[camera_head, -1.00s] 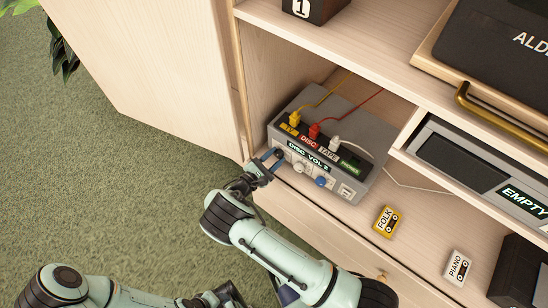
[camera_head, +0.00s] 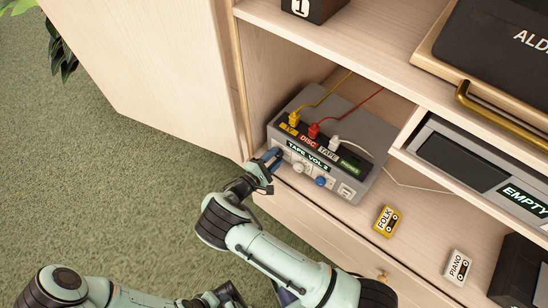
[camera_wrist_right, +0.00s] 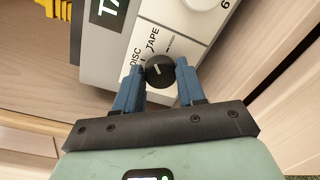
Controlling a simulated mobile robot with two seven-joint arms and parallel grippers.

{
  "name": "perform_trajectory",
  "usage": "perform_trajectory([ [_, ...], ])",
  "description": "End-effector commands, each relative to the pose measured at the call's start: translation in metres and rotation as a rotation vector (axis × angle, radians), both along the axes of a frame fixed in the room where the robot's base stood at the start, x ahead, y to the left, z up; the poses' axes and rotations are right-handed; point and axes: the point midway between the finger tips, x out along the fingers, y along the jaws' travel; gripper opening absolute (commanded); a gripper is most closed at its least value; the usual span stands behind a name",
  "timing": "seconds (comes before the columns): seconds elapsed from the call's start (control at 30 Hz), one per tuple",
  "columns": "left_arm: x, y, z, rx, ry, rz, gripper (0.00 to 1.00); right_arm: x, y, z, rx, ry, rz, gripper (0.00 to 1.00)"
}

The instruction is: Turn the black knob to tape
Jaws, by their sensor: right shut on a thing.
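The grey amplifier box (camera_head: 350,125) stands on the open cabinet shelf, and its display (camera_head: 305,155) reads TAPE VOL 2. The fingers and arm hide the knob in the head view. My left gripper (camera_head: 225,295) is low at the bottom edge, its fingers unclear.
Yellow, red and white plugs with cables sit on top of the amplifier. A white knob (camera_head: 299,168) and a blue knob (camera_head: 321,181) are on its front. FOLK (camera_head: 387,221) and PIANO (camera_head: 457,267) cassettes lie to the right. The cabinet door (camera_head: 150,70) stands open at left.

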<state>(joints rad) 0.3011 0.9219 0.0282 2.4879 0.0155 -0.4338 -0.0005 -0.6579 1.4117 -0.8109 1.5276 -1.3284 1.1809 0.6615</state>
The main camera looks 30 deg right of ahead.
Motion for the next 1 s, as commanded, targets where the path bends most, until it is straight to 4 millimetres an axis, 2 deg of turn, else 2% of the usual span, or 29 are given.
perform_trajectory([
  [0.27,0.000,0.000,0.000,0.000,0.000,0.000,0.48,0.000,0.000,0.000,-0.001,0.001,-0.001,0.09],
  [0.3,0.000,0.000,0.000,0.000,0.000,0.000,0.48,0.000,0.000,0.000,-0.001,0.001,-0.001,0.52],
  [0.33,0.000,0.000,0.000,0.000,0.000,0.000,0.48,0.000,0.000,0.000,-0.001,0.001,-0.001,0.62],
  [0.37,0.000,0.000,0.000,0.000,0.000,0.000,0.48,0.000,0.000,0.000,-0.001,0.002,-0.001,0.65],
  [0.73,0.000,0.000,0.000,0.000,0.000,0.000,0.48,-0.002,0.006,0.000,0.000,0.002,0.002,0.65],
  [0.87,0.000,0.000,0.001,0.000,0.001,0.000,0.48,-0.008,0.024,0.001,0.000,0.002,0.003,0.65],
  [1.0,-0.001,0.000,0.002,0.000,0.003,-0.001,0.48,-0.018,0.054,0.003,0.002,0.002,0.006,0.65],
])
